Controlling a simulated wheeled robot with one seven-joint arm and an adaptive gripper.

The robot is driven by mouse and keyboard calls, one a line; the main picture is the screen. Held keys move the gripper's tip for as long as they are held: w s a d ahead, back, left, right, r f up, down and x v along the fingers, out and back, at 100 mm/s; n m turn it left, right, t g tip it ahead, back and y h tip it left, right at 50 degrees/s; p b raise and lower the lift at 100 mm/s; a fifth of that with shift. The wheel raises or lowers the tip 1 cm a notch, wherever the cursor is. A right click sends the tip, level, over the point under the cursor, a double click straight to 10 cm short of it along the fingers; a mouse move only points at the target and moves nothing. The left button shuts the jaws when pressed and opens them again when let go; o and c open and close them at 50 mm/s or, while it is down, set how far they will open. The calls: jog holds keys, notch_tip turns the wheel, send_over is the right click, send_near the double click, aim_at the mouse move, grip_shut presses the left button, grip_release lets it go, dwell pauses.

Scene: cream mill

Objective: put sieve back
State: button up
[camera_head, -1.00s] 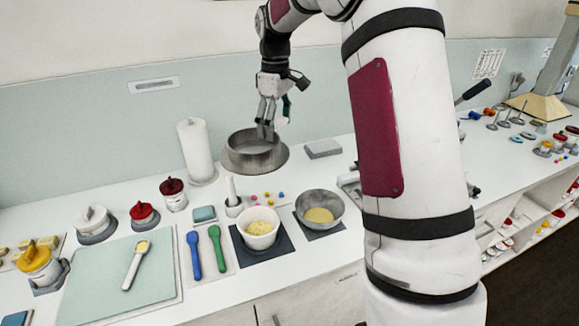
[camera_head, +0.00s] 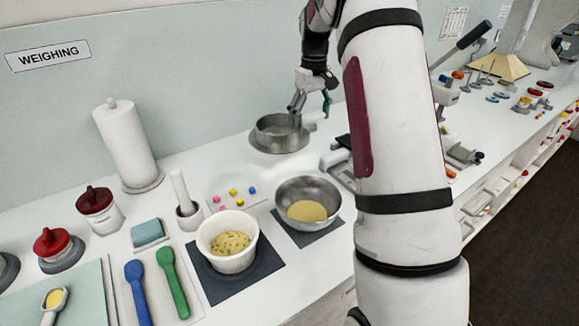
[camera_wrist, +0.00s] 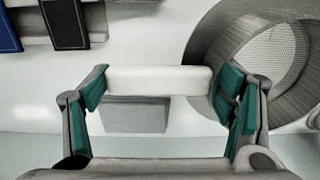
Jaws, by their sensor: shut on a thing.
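The sieve (camera_wrist: 270,50), a round grey ring with mesh inside, shows at the right of the wrist view. In the head view a round grey metal vessel with a wide base rim (camera_head: 280,134), seemingly this sieve, stands on the counter at the back. My gripper (camera_head: 295,122) is at its right side in the head view. In the wrist view my gripper (camera_wrist: 160,83) is shut on a white bar (camera_wrist: 158,80) spanning its green fingertips. The bar's right end overlaps the ring's edge in the picture. I cannot tell whether the bar is joined to the sieve.
A grey block (camera_wrist: 135,115) lies beyond the white bar in the wrist view. In front of the vessel stand a metal bowl (camera_head: 325,190), a white bowl (camera_head: 213,238) and a mortar (camera_head: 190,218). A paper roll (camera_head: 127,148) stands to the left.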

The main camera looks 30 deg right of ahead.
notch_tip(320, 180, down, 5)
jog(key=shift+d+f, duration=0.1)
jog(key=shift+f, duration=0.1)
jog(key=shift+f+p, duration=0.3)
jog(key=shift+f, duration=1.85)
jog(key=shift+f, duration=0.1)
jog(key=o, duration=1.3)
jog(key=shift+c, duration=0.2)
